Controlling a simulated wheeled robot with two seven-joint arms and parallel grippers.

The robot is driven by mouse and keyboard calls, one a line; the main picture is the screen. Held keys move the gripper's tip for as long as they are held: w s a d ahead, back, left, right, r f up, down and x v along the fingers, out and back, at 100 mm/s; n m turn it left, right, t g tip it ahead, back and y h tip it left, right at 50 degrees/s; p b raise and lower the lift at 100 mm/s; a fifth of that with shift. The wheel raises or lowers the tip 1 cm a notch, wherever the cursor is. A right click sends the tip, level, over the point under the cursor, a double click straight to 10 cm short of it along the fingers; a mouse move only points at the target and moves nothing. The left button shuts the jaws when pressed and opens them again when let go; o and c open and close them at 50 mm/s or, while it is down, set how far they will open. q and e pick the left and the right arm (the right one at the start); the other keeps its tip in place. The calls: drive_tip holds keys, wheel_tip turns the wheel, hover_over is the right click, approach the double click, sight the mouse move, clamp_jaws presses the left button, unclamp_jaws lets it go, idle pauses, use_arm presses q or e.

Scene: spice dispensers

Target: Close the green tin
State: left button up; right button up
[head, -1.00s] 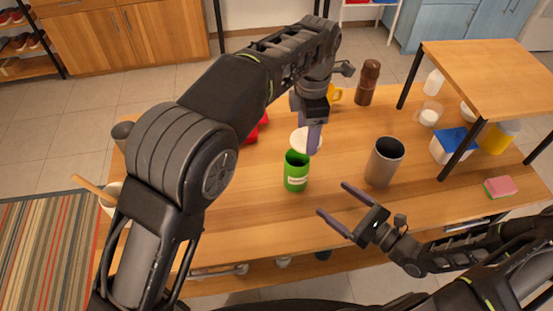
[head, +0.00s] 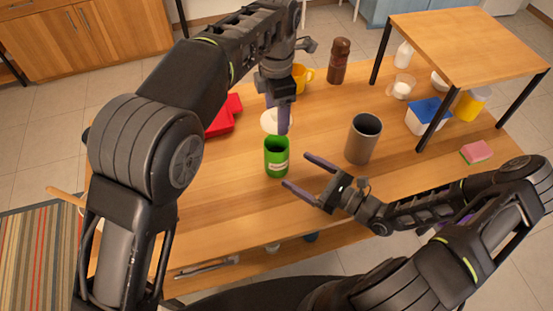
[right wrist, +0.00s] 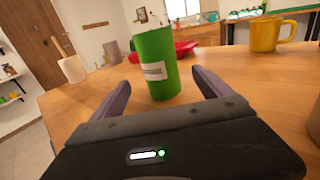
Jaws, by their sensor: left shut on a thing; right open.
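The green tin (head: 276,159) stands upright on the wooden table with its open top showing; it also appears in the right wrist view (right wrist: 157,68) with a white label. My left gripper (head: 284,128) points down just behind the tin, shut on a white round lid (head: 268,122), partly hidden by the fingers. My right gripper (head: 297,171) is open and low, its fingers pointing toward the tin. In the right wrist view the tin is ahead, framed by the fingers of my right gripper (right wrist: 161,80); contact is not visible.
A grey-brown cup (head: 362,140) stands right of the tin. A red tray (head: 224,119), a yellow mug (head: 302,77) and a brown grinder (head: 338,61) are behind. A raised wooden shelf (head: 470,40) and a sponge (head: 477,151) are at right. The front left table is clear.

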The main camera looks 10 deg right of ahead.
sight(278, 158)
drive_tip(key=x, duration=0.8)
drive_tip(key=shift+w+a, duration=0.1)
drive_tip(key=shift+a, duration=0.05)
drive_tip(key=shift+c, duration=0.3)
clamp_jaws()
idle(0.4)
